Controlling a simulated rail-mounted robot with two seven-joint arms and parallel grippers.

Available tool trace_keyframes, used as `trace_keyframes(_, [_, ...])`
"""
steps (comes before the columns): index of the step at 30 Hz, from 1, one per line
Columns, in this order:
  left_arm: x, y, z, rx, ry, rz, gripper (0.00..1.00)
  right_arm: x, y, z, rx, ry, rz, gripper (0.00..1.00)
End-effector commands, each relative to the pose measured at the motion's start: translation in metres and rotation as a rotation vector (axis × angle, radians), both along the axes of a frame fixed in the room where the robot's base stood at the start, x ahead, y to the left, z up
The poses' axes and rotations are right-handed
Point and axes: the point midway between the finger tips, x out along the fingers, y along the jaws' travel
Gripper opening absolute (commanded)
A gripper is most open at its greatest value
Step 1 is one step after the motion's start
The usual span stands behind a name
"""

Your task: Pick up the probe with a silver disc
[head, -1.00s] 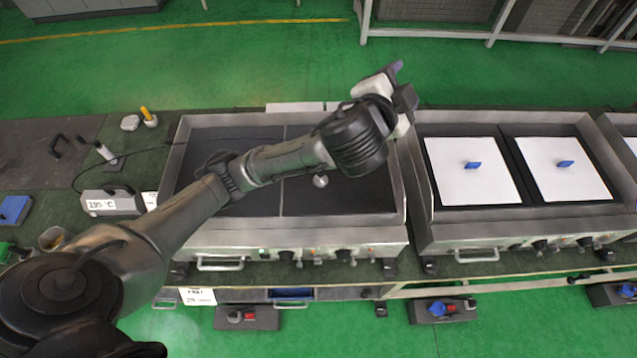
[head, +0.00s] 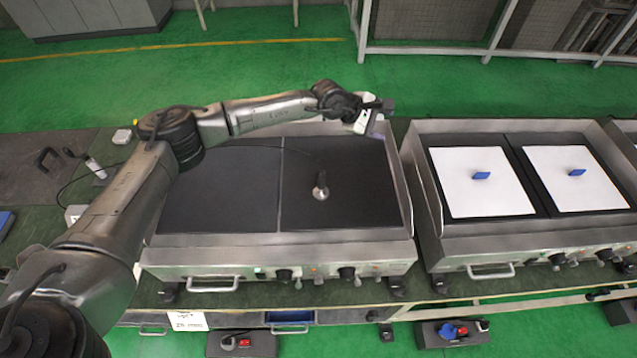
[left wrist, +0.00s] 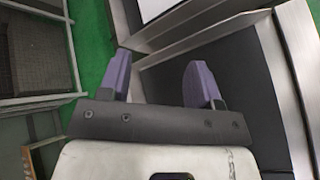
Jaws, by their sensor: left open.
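The probe (head: 320,188) stands on the right half of the dark griddle plate (head: 250,210), with a round silver disc at its lower end. A thin dark cable arcs from it to the left. My left gripper (head: 380,122) is at the back right corner of this griddle, above and behind the probe and apart from it. In the left wrist view its two purple fingers (left wrist: 158,80) are spread wide with nothing between them. The probe is not visible in that view. My right gripper is not in view.
A second griddle (head: 440,235) stands to the right with two white sheets (head: 480,182), each with a blue handle. The raised steel rim of the near griddle stands between my gripper and its right side. A cylindrical tool (head: 95,166) stands at left.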

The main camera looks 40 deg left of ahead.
Motion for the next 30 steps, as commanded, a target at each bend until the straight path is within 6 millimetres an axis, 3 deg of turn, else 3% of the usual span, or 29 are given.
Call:
trace_keyframes(3, [-0.017,0.035,-0.036,0.342,0.087,-0.163,0.58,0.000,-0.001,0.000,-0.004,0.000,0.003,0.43])
trace_keyframes(6, [-0.037,0.060,-0.056,0.588,0.176,-0.343,0.58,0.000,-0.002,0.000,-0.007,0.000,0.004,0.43])
trace_keyframes(12, [-0.081,0.092,-0.072,0.880,0.337,-0.742,0.58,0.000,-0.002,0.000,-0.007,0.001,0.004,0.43])
trace_keyframes(16, [-0.096,0.099,-0.073,0.934,0.367,-0.937,0.58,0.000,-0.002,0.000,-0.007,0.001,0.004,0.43])
trace_keyframes(22, [-0.098,0.099,-0.077,0.964,0.320,-1.056,0.58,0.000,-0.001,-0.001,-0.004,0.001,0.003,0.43])
trace_keyframes(30, [-0.098,0.099,-0.120,0.966,0.314,-1.071,0.58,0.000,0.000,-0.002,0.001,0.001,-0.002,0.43])
